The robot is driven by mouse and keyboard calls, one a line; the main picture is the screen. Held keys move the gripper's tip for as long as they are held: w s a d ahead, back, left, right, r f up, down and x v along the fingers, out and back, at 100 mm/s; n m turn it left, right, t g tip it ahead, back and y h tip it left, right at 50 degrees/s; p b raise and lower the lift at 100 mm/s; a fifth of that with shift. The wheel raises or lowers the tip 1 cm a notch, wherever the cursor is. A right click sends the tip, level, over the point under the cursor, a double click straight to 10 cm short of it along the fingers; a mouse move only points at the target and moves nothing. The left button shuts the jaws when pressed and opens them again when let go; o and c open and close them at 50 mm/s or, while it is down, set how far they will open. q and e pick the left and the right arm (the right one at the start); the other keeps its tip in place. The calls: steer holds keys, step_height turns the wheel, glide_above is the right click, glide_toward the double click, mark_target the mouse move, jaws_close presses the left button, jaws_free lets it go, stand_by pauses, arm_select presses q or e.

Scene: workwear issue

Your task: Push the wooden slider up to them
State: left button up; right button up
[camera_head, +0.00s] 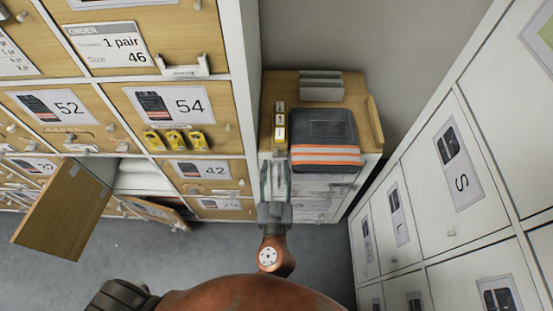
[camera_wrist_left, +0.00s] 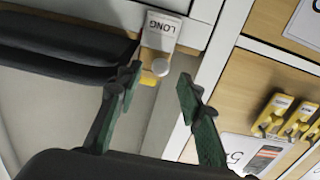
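A wooden slider (camera_head: 375,123) stands upright along the right edge of the wood-topped cabinet (camera_head: 361,95). A folded dark garment with orange stripes (camera_head: 324,132) lies left of it, with a narrow gap between them. A narrow yellow holder with white labels (camera_head: 280,127) stands at the garment's left; in the left wrist view its "LONG" label (camera_wrist_left: 161,27) shows. My left gripper (camera_head: 276,164) is at the cabinet's front left, just before the holder. In the left wrist view its fingers (camera_wrist_left: 159,84) are apart with nothing held between them. My right gripper is not seen.
Grey stacked items (camera_head: 320,86) sit at the cabinet's back. White lockers (camera_head: 450,180) stand at the right. Numbered wooden drawers fill the left, with yellow clips (camera_head: 175,140) and an open wooden door (camera_head: 62,208) jutting out. Grey floor (camera_head: 190,255) is clear between.

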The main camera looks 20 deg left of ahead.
arm_select(q)
steer(key=v, duration=0.8)
steer(key=shift+c, duration=0.4)
